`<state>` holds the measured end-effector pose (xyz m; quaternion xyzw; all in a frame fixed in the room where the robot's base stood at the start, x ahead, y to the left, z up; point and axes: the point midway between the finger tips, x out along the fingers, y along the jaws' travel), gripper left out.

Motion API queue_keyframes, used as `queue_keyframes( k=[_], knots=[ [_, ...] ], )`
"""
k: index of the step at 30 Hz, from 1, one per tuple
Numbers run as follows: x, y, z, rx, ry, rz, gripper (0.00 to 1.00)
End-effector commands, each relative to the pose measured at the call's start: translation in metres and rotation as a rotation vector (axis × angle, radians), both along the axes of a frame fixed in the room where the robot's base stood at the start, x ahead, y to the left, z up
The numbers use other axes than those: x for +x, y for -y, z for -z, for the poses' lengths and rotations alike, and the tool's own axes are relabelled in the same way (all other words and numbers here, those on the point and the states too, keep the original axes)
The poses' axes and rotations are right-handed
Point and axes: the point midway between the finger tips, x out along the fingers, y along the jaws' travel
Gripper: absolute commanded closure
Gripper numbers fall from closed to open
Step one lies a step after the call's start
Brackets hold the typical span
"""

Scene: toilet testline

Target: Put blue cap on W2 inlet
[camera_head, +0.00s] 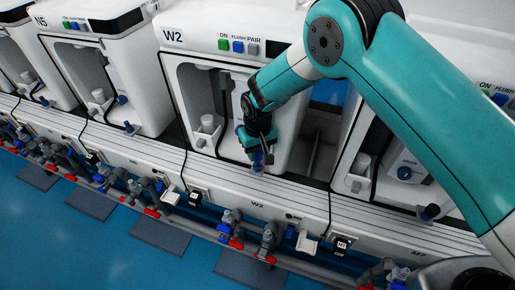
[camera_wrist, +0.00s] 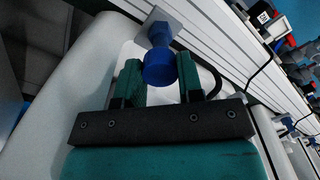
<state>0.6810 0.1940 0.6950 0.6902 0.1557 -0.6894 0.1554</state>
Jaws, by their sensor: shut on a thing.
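The W2 machine (camera_head: 220,45) stands in the middle of the head view. My gripper (camera_head: 260,152) is low in front of its open bay, pointing down near the lower front ledge. In the wrist view my gripper (camera_wrist: 160,80) is shut on the blue cap (camera_wrist: 159,68), which sits between the two green fingers. A narrower blue part (camera_wrist: 158,33) on a pale square plate (camera_wrist: 157,18) lies in line just beyond the cap. I cannot tell whether the cap touches it or whether it is the W2 inlet. In the head view the cap is mostly hidden by the fingers.
A white cup-like holder (camera_head: 207,124) stands in the bay left of my gripper. Grey pipes with blue and red valves (camera_head: 230,228) run below the ledge. Similar machines, one marked N5 (camera_head: 70,50), stand on both sides.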

Motion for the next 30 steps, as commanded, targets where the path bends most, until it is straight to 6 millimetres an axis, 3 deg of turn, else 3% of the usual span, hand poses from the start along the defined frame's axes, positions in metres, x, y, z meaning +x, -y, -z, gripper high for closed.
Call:
queue_keyframes(
  k=[1, 6, 30],
  knots=[
    [0.0, -0.001, 0.009, 0.0, 0.0, -0.001, 0.87],
    [0.0, -0.001, 0.018, 0.0, 0.0, -0.002, 0.87],
    [0.0, -0.001, 0.025, 0.0, 0.0, -0.002, 0.87]
  ],
)
